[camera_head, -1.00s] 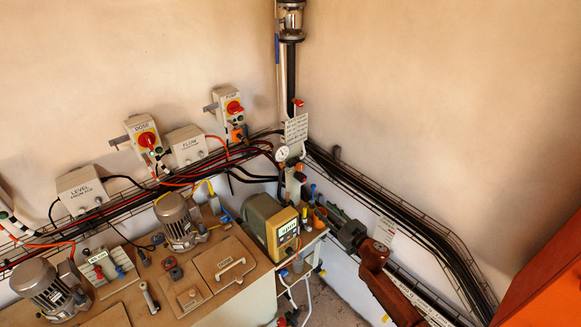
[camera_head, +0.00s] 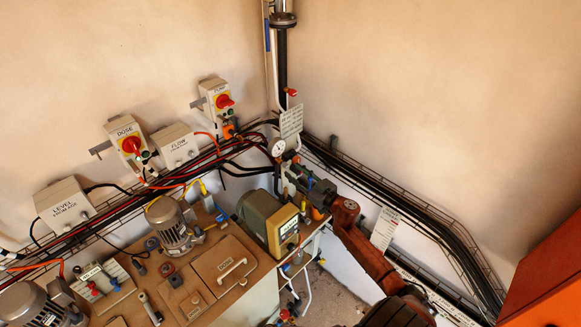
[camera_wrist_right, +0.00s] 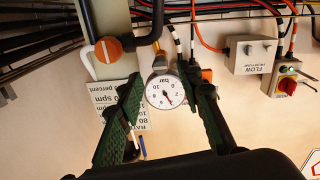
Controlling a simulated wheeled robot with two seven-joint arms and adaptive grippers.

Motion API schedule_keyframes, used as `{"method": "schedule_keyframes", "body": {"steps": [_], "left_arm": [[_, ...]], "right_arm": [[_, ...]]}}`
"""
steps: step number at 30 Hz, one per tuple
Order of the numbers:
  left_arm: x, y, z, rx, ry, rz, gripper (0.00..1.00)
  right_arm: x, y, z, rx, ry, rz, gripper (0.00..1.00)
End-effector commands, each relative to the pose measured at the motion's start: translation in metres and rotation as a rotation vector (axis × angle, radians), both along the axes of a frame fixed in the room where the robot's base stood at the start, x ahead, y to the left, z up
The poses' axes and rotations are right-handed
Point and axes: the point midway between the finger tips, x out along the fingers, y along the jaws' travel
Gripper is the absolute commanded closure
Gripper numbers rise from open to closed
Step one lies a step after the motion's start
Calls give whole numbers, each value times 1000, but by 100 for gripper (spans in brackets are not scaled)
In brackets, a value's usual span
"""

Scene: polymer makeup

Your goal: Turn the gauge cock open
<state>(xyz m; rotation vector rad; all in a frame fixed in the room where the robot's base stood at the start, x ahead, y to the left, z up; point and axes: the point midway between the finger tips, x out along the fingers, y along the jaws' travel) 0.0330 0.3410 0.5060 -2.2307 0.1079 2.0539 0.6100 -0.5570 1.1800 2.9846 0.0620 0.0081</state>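The round white pressure gauge (camera_head: 277,147) stands by the vertical pipe in the corner. In the right wrist view the gauge (camera_wrist_right: 162,93) appears upside down, its dial facing me. A brass-orange fitting (camera_wrist_right: 160,63) shows at its stem; I cannot make out the cock's handle or its position for certain. My right gripper (camera_head: 298,177) reaches in from the lower right, close to the gauge. Its green fingers (camera_wrist_right: 160,86) are spread, one on each side of the dial in the picture, with nothing held; contact cannot be told. My left gripper is not in view.
A printed sign (camera_head: 291,121) hangs by the gauge, with a red handle (camera_head: 291,91) above. An orange round knob (camera_wrist_right: 108,50) lies near the left finger. Cable trays (camera_head: 400,200) run along the wall.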

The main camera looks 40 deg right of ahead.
Motion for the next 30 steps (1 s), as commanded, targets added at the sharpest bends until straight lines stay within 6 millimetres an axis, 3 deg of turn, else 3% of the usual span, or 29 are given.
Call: {"method": "schedule_keyframes", "body": {"steps": [7,12,18,30], "left_arm": [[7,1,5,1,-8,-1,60],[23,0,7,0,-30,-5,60],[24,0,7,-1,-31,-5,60],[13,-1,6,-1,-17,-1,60]], "right_arm": [[30,1,0,1,1,-1,66],[35,1,0,-1,1,-1,66],[34,0,0,-1,1,-2,67],[33,0,0,-1,0,-3,95]]}}
